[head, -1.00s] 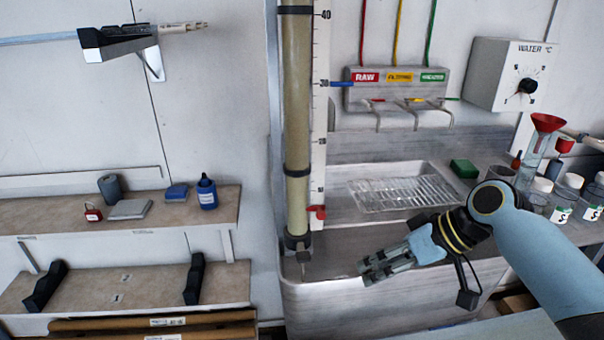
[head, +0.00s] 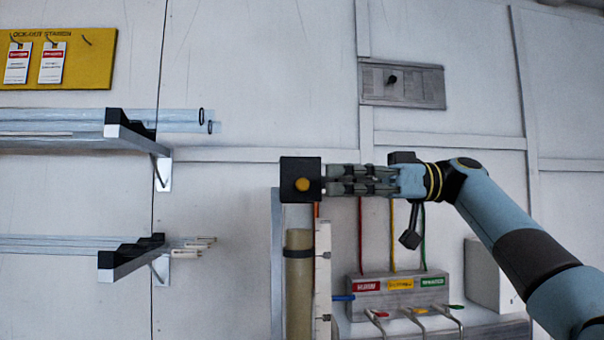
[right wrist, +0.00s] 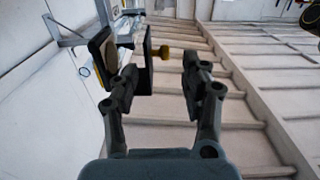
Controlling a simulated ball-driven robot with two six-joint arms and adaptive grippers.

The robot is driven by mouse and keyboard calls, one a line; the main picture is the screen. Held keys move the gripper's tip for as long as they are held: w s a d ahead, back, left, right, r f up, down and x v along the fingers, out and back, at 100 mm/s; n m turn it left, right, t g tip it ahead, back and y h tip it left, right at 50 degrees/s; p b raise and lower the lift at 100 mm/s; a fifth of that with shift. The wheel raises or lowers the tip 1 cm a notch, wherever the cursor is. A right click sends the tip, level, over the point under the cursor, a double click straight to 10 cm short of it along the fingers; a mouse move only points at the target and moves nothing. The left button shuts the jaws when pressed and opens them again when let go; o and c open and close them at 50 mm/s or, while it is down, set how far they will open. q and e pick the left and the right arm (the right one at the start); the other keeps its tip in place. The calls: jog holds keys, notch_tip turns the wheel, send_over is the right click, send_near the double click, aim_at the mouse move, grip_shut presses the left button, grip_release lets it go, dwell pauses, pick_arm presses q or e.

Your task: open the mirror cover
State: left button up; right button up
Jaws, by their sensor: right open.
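A black box with a round yellow knob (head: 302,185) caps the tall tan column (head: 299,285). It is the likeliest place of the mirror cover, but I cannot tell which part is the cover. My right gripper (head: 332,181) is level with the box, its fingertips at the box's right side. Whether they touch is unclear. In the right wrist view my right gripper (right wrist: 163,82) is open, nothing visibly clamped. My left gripper is out of view.
A grey panel with a dark knob (head: 402,84) is on the wall above the arm. Shelf racks with clear tubes (head: 60,118) are at left. Below the gripper hang coloured lines over a grey valve block (head: 398,285). The wall between racks and column is clear.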

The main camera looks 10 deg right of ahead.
aim_at(306, 182)
jog(key=a+p, duration=0.1)
jog(key=a, duration=0.3)
jog(key=shift+a+r, duration=0.1)
jog(key=shift+a, duration=0.2)
jog(key=shift+a+p, duration=0.35)
jog(key=shift+a, duration=0.15)
grip_shut()
